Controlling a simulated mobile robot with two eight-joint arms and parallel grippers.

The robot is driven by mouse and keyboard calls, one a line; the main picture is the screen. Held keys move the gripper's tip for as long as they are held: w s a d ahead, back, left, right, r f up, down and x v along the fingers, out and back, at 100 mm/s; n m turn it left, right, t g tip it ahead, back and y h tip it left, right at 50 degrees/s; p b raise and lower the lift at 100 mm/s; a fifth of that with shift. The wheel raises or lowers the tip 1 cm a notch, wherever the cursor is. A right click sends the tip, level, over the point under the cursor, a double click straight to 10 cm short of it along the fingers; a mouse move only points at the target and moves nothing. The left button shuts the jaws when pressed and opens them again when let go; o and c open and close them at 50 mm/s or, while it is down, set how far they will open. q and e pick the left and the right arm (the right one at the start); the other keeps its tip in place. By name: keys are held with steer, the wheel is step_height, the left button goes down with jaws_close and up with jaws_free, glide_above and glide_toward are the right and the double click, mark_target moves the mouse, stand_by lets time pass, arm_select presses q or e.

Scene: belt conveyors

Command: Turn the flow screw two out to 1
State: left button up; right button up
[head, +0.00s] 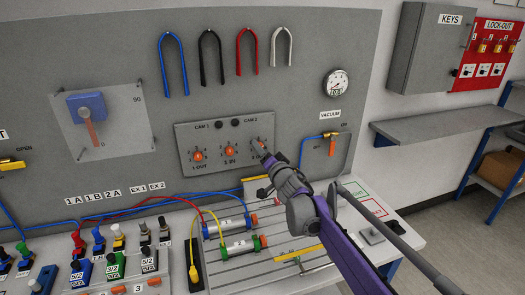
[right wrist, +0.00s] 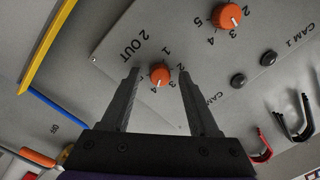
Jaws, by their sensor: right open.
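The flow screw two out is a small orange knob (right wrist: 159,76) on a grey plate, beside the printed label 2 OUT, with numbers around it. I cannot tell for sure which number it points to. My right gripper (right wrist: 159,72) is open, with one finger on each side of the knob in the right wrist view. Whether the fingers touch it is unclear. In the head view my right gripper (head: 262,150) is at the right end of the control plate (head: 215,130) and covers most of this knob. My left gripper is out of view.
The 1 OUT knob (head: 198,156) and 2 IN knob (head: 229,151) sit to the left on the same plate. Two black CAM buttons (head: 220,124) are above. Cylinders (head: 238,246) and hoses lie on the bench below.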

jaws_close()
